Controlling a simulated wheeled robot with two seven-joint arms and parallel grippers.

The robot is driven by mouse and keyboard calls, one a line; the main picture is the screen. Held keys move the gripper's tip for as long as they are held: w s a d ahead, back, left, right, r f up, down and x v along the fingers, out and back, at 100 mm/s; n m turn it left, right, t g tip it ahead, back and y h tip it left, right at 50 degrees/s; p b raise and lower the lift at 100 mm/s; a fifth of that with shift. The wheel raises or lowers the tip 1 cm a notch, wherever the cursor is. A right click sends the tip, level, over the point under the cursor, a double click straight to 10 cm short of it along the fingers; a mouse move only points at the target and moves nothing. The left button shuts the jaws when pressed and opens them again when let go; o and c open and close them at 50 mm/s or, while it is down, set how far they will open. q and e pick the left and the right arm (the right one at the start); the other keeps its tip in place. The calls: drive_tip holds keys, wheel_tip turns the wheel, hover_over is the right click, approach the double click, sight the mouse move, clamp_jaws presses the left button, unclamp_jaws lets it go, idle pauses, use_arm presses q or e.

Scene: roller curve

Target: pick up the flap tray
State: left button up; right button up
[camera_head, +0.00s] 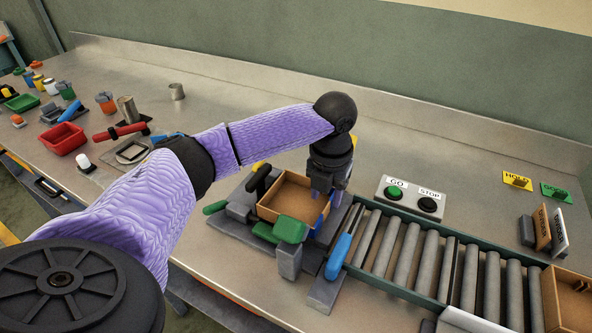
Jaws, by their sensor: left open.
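A brown open tray (290,199) sits on a grey fixture (233,230) near the middle of the bench. It looks like the flap tray. Green and grey blocks stand against its near side, and a black-handled part is at its far left. My left gripper (327,202) points down at the tray's right side. Its jaws are open, and the gripper hides part of that wall. I cannot tell whether the fingers touch the tray. My right gripper is not in view.
A roller conveyor (422,258) runs right from the fixture, with a blue-handled part (343,246) at its near end. Another brown tray (570,299) is at lower right. A GO/STOP button box (410,198) stands behind the rollers. Red bin (63,138) and cups are far left.

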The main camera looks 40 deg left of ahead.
sight(324, 212)
use_arm(q)
drive_tip(key=f, duration=0.2)
drive_tip(key=f+b, duration=0.1)
drive_tip(key=f, duration=0.2)
drive_tip(key=shift+s+f, duration=0.2)
drive_tip(key=shift+f, duration=0.1)
clamp_jaws()
